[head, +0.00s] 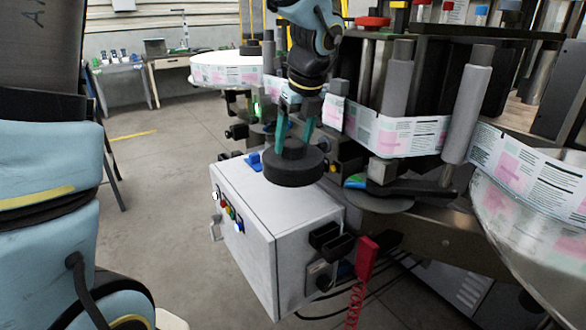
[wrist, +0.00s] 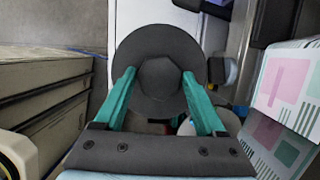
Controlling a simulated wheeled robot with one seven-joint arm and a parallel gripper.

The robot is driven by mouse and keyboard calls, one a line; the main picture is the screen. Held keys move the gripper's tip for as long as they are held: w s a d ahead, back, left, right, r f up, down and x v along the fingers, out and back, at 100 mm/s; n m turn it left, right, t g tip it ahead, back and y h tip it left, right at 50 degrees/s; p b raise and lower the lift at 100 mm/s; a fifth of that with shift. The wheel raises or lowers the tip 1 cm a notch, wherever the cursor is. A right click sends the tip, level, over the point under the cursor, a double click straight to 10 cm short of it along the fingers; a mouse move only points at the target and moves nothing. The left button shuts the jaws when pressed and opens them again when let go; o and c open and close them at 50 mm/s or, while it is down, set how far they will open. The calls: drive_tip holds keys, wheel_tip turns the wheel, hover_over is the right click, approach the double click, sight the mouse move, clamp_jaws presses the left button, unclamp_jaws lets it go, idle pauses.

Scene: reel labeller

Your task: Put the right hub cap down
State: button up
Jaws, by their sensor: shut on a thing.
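The hub cap (head: 294,168) is a dark grey round disc with a raised hexagonal knob on top. My gripper (head: 296,138) has teal fingers shut on that knob from above. In the head view the cap appears over the top of the white control box (head: 262,218); I cannot tell whether it touches the box. In the wrist view the hub cap (wrist: 160,40) fills the upper middle, with my gripper's fingers (wrist: 160,84) on both sides of its knob. The cap hides what lies directly beneath it.
Printed label web (head: 408,136) runs around grey rollers (head: 468,100) close to the right of my gripper. A red handset (head: 366,258) with a coiled cord hangs at the box's right side. A blue item (head: 254,162) sits at the box's back edge. Front box top is bare.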

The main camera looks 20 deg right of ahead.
drive_tip(key=shift+f, duration=4)
drive_tip(key=shift+f, duration=0.15)
drive_tip(key=o, duration=1.5)
